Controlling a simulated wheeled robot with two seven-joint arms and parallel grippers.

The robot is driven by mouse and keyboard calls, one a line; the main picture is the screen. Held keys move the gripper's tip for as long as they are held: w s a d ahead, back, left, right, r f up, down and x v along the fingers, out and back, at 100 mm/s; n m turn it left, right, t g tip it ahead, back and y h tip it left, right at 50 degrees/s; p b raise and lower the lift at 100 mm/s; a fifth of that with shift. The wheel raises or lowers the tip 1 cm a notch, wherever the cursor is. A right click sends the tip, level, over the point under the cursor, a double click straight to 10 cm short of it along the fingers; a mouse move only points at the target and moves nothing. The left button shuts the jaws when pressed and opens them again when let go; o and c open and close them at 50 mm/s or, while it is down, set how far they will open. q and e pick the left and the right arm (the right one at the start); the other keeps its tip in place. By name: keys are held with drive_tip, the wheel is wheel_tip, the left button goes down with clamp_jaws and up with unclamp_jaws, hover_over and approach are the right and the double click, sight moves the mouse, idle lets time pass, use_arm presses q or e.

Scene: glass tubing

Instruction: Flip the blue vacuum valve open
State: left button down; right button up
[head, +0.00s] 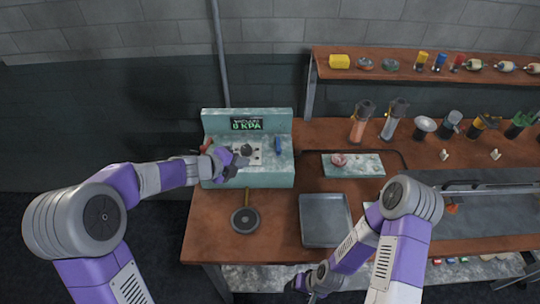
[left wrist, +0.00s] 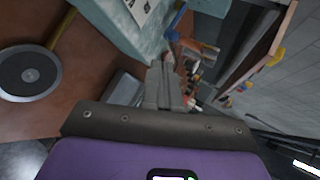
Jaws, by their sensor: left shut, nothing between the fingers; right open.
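The pale green vacuum unit (head: 270,180) stands at the back left of the bench, with a display reading "0 KPA". The small blue valve lever (head: 278,144) stands upright on its right part. A blue piece that looks like this lever (left wrist: 173,36) shows beyond my fingers in the left wrist view. My left gripper (head: 236,161) is in front of the unit, left of the blue lever and apart from it. Its fingers (left wrist: 163,85) are shut with nothing between them. My right gripper (head: 304,286) is low by the bench's front edge, open, its fingers partly hidden.
A red handle (head: 206,145) sits at the unit's left. A round dark disc (head: 245,220) and a grey tray (head: 325,221) lie in front. A slab with a pink item (head: 339,160) lies right of the unit. Torches and tools line the back right under a shelf (head: 400,76).

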sight(278, 145)
use_arm(q)
drive_tip(key=b+x, duration=0.2)
drive_tip(key=x, duration=0.7)
drive_tip(key=shift+d, duration=0.2)
drive_tip(key=shift+w+d+f+p, duration=0.2)
drive_tip(key=shift+w+d+p, duration=0.1)
drive_tip(key=shift+w+d, duration=1.25)
drive_tip(key=shift+w, duration=0.05)
